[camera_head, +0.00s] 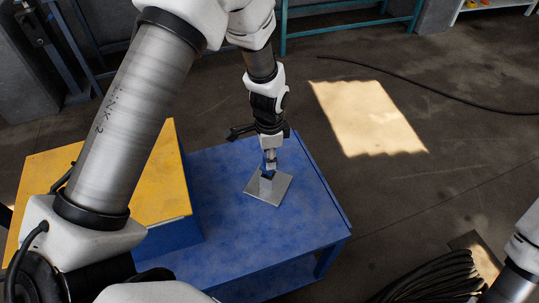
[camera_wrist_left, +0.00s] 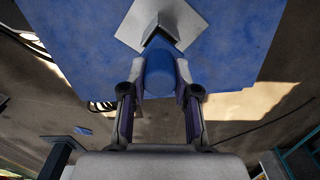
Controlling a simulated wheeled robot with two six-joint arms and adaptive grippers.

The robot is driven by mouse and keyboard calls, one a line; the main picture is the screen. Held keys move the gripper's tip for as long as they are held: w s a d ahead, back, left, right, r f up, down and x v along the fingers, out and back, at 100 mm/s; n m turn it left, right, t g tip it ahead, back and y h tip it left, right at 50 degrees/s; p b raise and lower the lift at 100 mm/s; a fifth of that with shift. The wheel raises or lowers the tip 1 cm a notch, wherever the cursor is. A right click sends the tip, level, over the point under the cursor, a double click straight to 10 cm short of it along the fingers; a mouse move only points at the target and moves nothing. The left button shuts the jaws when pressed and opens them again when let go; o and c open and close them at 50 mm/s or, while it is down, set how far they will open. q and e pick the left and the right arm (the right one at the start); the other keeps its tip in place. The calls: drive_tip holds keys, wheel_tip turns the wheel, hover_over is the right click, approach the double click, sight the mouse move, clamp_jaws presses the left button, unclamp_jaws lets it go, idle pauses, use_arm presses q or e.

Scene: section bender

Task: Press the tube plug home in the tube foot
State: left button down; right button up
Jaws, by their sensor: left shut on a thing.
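The tube foot is a grey square plate (camera_head: 282,187) with a short dark upright stub at its middle, on the blue bench. In the left wrist view the plate (camera_wrist_left: 190,20) is at the top, with the stub's dark angled edge in front of the plug. The blue tube plug (camera_wrist_left: 160,72) is between the fingers of my left gripper (camera_wrist_left: 160,92), which is shut on it. In the head view the left gripper (camera_head: 269,160) points down right over the stub. The plug overlaps the stub in view; I cannot tell how far it is in.
The blue bench top (camera_head: 310,205) is clear around the plate. A yellow-topped blue block (camera_head: 165,155) stands to the left, partly behind my arm. A coil of black cable (camera_head: 435,280) lies on the floor at lower right.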

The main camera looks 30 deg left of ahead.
use_arm(q)
drive_tip(key=shift+f+b, duration=0.55)
drive_tip(key=shift+f, duration=1.1)
drive_tip(key=c, duration=0.8)
unclamp_jaws()
drive_tip(key=shift+r, duration=0.1)
wheel_tip(320, 180, up, 12)
drive_tip(key=shift+f, duration=0.1)
